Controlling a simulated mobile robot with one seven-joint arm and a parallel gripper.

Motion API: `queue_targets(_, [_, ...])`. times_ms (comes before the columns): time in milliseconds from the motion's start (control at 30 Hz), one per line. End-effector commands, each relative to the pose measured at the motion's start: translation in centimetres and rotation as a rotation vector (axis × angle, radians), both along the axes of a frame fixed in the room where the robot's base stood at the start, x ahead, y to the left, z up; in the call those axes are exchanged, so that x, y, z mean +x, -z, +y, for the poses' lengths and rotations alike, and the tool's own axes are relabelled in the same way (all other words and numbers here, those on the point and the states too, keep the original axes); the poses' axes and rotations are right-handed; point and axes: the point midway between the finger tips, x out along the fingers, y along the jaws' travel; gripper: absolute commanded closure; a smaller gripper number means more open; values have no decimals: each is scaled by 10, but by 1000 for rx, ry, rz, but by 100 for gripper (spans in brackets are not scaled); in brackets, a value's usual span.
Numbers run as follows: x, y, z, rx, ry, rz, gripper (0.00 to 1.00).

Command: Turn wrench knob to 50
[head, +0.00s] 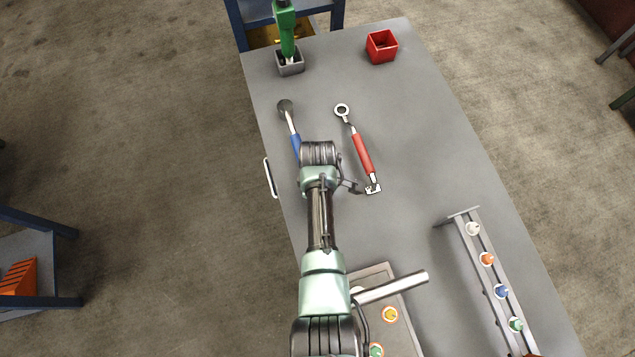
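A wrench with a red handle (362,154) lies on the grey table, with its ring head (342,110) toward the back. A small whitish piece (374,189) sits at its near end; I cannot read any number on it. A second tool with a blue handle (295,142) and a dark round head (285,106) lies to the left, its near end hidden by my arm. My gripper (356,187) shows only as a dark tip just left of the red wrench's near end. Most of it is hidden under my arm, and I cannot tell whether it touches the wrench.
The grey table (430,160) is clear right of the red wrench. A red box (381,47) and a green-handled tool (286,30) in a grey holder (290,66) stand at the back. A rail with coloured knobs (493,277) and a panel (403,330) with buttons are at the front.

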Motion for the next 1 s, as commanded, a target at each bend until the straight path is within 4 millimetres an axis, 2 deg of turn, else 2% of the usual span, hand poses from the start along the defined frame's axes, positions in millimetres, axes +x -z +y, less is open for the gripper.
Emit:
queue_targets(333, [1,-1,1,0,-5,-2,100])
queue_targets(367, [1,-1,1,0,-5,-2,55])
queue_targets(500, [1,-1,1,1,-4,-1,30])
queue_targets(533, [1,-1,0,1,-4,-1,26])
queue_targets(867, [0,-2,0,0,-3,0,26])
queue_targets(1000, [1,-11,0,0,-3,-2,26])
